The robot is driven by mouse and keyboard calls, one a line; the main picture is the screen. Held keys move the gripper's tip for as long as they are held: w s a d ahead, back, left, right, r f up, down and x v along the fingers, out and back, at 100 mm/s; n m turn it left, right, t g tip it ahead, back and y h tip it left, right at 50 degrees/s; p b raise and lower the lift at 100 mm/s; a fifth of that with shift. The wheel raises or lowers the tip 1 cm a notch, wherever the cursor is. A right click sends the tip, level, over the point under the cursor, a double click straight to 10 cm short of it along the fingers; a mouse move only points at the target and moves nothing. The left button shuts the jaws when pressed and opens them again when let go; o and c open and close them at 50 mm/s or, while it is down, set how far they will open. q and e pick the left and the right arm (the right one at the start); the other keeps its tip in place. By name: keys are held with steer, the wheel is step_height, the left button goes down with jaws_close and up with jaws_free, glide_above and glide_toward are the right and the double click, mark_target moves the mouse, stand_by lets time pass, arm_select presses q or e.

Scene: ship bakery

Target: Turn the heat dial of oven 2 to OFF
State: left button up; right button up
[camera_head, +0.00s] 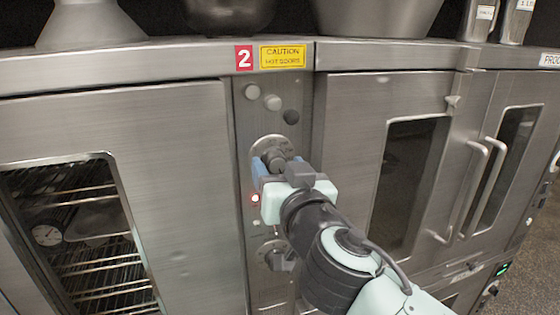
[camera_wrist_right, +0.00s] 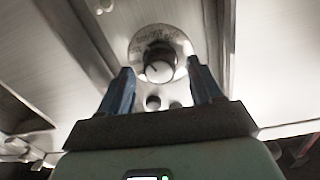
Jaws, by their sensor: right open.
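Oven 2's panel carries a red "2" label (camera_head: 244,58). The heat dial (camera_wrist_right: 159,62) is a dark round knob with a pale pointer line on a round silver plate in the right wrist view. In the head view its plate (camera_head: 260,146) shows above my gripper, and the knob is mostly hidden. My right gripper (camera_head: 268,168) is open in front of the dial. In the right wrist view its blue fingertips (camera_wrist_right: 160,72) stand one on each side of the knob, with gaps; I cannot tell how deep they reach. My left gripper is not in view.
A red lamp (camera_head: 255,198) glows just below my gripper. A second dial (camera_head: 274,255) sits lower on the panel. Round buttons (camera_head: 272,102) are above. Oven doors flank the panel: a windowed left door (camera_head: 180,170) and right doors with bar handles (camera_head: 470,185).

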steer(key=shift+w, duration=0.2)
steer(key=shift+s, duration=0.1)
steer(key=shift+c, duration=0.4)
steer(key=c, duration=1)
